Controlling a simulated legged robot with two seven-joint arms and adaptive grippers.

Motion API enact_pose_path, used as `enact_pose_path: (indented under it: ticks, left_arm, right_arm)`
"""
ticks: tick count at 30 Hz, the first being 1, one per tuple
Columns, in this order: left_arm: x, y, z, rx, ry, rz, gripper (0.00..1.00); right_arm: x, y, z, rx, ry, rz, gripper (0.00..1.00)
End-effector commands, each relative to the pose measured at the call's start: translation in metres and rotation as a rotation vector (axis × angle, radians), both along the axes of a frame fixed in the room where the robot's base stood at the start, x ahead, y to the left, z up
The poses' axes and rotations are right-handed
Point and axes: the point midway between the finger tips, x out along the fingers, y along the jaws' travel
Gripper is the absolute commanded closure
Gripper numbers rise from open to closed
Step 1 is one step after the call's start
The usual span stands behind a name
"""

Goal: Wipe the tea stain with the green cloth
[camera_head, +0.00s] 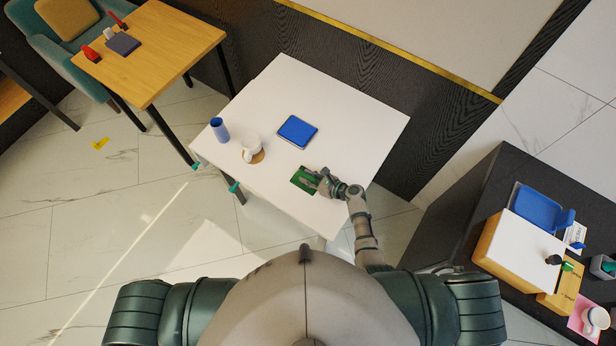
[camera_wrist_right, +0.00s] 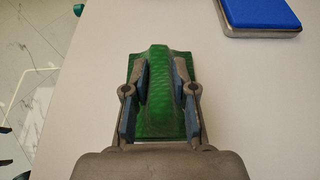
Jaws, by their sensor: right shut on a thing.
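The green cloth (camera_head: 304,180) lies on the white table (camera_head: 345,120), near its front right part. My right gripper (camera_head: 320,183) is shut on it. In the right wrist view the cloth (camera_wrist_right: 157,75) is bunched up between the two fingers of the right gripper (camera_wrist_right: 160,85), with its edges spread on the table top. My left gripper is not in view.
A blue pad on a metal tray (camera_head: 297,131) lies behind the cloth; a white mug (camera_head: 251,147) on a round brown coaster and a blue cup (camera_head: 219,129) stand to the left. A dark counter (camera_head: 487,190) is at right, a wooden table (camera_head: 165,50) at upper left.

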Motion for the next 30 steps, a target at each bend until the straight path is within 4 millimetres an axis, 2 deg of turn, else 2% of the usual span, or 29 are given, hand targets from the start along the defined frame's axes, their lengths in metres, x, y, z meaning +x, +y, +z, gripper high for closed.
enact_pose_path:
  ticks: [12, 23, 30]
  left_arm:
    - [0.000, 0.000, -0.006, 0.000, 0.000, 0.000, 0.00]
    - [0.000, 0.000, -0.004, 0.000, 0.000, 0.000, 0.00]
    - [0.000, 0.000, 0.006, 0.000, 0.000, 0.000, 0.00]
  right_arm:
    - [0.017, 0.024, -0.001, -0.001, 0.001, 0.001, 1.00]
    - [0.015, 0.022, 0.000, -0.001, 0.002, 0.001, 1.00]
    - [0.005, 0.007, 0.000, -0.002, 0.002, -0.001, 1.00]
